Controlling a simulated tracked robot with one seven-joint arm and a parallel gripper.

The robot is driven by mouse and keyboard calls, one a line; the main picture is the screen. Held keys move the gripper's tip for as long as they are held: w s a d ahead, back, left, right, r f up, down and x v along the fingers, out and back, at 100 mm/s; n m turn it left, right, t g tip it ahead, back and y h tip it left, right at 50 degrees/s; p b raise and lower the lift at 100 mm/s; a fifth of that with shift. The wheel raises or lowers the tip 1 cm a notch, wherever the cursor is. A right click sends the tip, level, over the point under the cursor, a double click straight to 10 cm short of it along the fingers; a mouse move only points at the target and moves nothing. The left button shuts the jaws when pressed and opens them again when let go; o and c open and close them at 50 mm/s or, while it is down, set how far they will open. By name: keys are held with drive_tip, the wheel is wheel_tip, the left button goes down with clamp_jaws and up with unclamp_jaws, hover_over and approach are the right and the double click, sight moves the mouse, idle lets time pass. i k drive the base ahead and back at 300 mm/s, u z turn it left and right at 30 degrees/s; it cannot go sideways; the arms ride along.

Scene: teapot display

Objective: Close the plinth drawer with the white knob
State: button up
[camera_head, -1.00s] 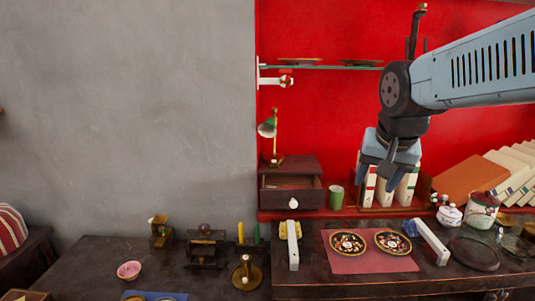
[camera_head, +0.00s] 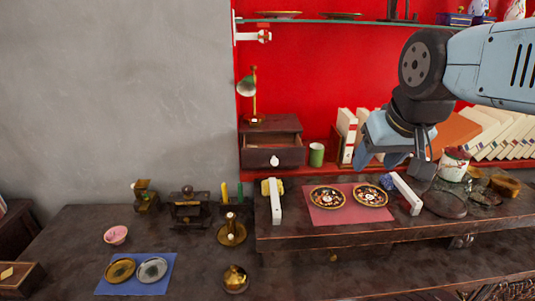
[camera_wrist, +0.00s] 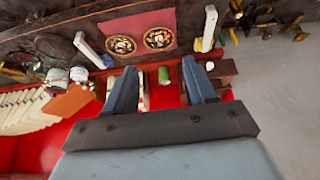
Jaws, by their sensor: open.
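The dark wooden plinth (camera_head: 271,125) stands against the red wall, left of the middle in the head view. Its drawer (camera_head: 290,158) is pulled out, with the dark opening visible above its front. The white knob (camera_head: 274,161) is on the drawer front. My gripper (camera_head: 394,163) is open and empty, to the right of the plinth and apart from it. In the wrist view my gripper (camera_wrist: 160,66) shows two spread fingers, with the plinth (camera_wrist: 225,72) partly hidden behind the right finger.
A green cup (camera_head: 316,154) stands just right of the drawer. White books (camera_head: 347,128) stand further right. A pink mat (camera_head: 326,217) with two decorated plates lies in front. A brass lamp (camera_head: 253,95) stands on the plinth. A glass shelf (camera_head: 330,21) hangs above.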

sight(265, 156)
drive_tip(key=z, duration=0.05)
drive_tip(key=k, duration=0.5)
drive_tip(key=z, duration=1)
drive_tip(key=k, duration=0.95)
drive_tip(key=u, duration=1.1)
drive_tip(key=i, duration=1)
drive_tip(key=z, duration=0.05)
